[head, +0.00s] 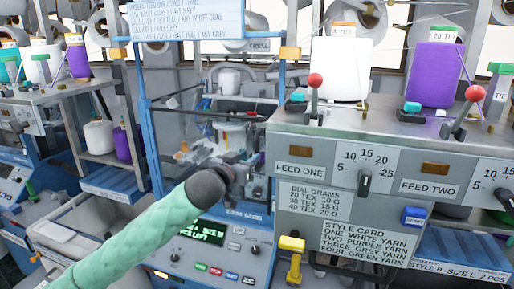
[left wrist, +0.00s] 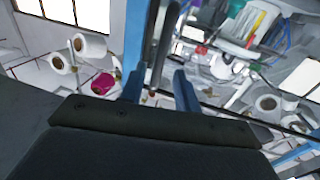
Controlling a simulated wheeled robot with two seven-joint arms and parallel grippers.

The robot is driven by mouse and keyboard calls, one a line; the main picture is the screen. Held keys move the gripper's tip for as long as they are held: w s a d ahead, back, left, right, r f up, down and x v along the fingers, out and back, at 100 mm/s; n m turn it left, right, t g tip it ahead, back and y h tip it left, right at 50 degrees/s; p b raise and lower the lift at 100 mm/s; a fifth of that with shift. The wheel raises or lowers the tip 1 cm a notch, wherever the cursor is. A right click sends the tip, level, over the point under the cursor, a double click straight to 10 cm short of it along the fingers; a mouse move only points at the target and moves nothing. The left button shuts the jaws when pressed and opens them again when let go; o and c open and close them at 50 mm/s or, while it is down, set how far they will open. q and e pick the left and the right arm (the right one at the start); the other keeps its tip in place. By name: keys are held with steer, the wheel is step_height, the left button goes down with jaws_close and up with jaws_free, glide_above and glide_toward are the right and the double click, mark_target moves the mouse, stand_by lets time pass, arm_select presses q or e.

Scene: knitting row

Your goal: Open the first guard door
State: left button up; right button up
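The first knitting machine's blue guard frame (head: 146,120) stands left of the feed one panel, with needles and yarn parts visible inside. A dark bar (head: 205,113) crosses it. I cannot tell clearly which part is the door panel or whether it stands open. My left arm, in a green sleeve with a dark wrist, reaches up from the bottom left. Its gripper (head: 238,172) is in front of the lower part of this opening, partly hidden by the wrist. My right gripper is not in view.
The feed one panel (head: 310,160) with red-knobbed levers and cones is close on the right. A lit control panel (head: 210,240) and a yellow lever (head: 293,255) are below. A grey bin (head: 75,235) and a second machine stand left.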

mark_target(256, 152)
arm_select(q)
steer(key=p+x, duration=0.2)
steer(key=x, duration=0.2)
steer(key=shift+w+d+r, duration=0.15)
steer(key=shift+w+d, duration=0.05)
steer(key=shift+w, duration=0.15)
steer(key=shift+w+d+p, duration=0.25)
steer(key=shift+w+p, duration=0.15)
steer(key=shift+w, duration=0.05)
jaws_close()
